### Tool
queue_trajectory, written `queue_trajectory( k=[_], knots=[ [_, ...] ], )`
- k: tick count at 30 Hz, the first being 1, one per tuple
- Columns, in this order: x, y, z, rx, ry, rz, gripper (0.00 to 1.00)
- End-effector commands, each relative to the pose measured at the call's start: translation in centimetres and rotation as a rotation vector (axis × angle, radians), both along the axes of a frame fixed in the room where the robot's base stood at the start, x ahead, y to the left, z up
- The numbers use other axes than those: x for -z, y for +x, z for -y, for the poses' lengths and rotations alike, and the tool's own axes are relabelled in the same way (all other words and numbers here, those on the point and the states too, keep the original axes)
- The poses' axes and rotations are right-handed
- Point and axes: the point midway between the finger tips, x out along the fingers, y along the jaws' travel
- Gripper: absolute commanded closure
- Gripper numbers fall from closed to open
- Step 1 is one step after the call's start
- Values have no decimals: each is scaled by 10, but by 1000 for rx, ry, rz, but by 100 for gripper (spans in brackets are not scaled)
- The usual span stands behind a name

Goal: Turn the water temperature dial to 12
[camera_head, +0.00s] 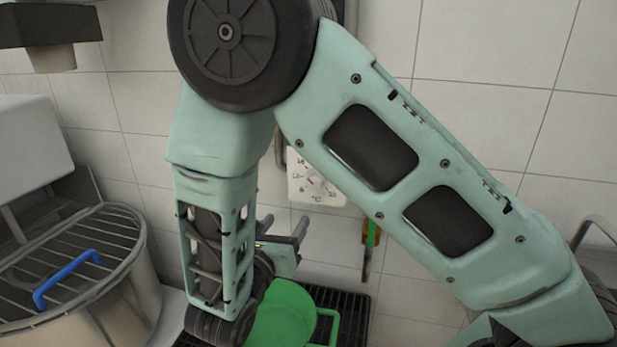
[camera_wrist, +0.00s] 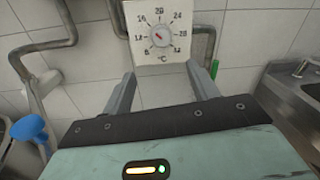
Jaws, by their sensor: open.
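The water temperature dial is a small round knob (camera_wrist: 160,35) with a red pointer line, on a white square plate (camera_wrist: 133,14) marked in °C from 8 to 32. The red line slants to the upper left, roughly towards 16; its exact reading is too small to tell. In the head view the dial plate (camera_head: 332,195) is on the tiled wall, partly hidden by my arm. My gripper (camera_wrist: 160,75) is open and empty, its fingers pointing at the wall just below the dial plate in the wrist view. In the head view my gripper (camera_head: 285,229) is below and left of the dial, apart from it.
A green jug (camera_head: 283,312) stands on a black grate (camera_head: 352,304) below my gripper. A green-handled tool (camera_head: 370,236) hangs right of the dial. A metal mixer bowl (camera_head: 128,312) with a wire guard is at left. Pipes (camera_wrist: 46,45) flank the plate.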

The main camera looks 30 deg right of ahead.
Motion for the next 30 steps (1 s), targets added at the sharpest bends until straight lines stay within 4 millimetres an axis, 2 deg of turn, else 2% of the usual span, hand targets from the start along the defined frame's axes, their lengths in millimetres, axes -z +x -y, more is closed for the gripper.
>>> queue_trajectory(
  k=[21,30],
  knots=[
    [-2,88,107,9,4,-1,41],
    [-1,107,128,6,4,0,41]
  ],
)
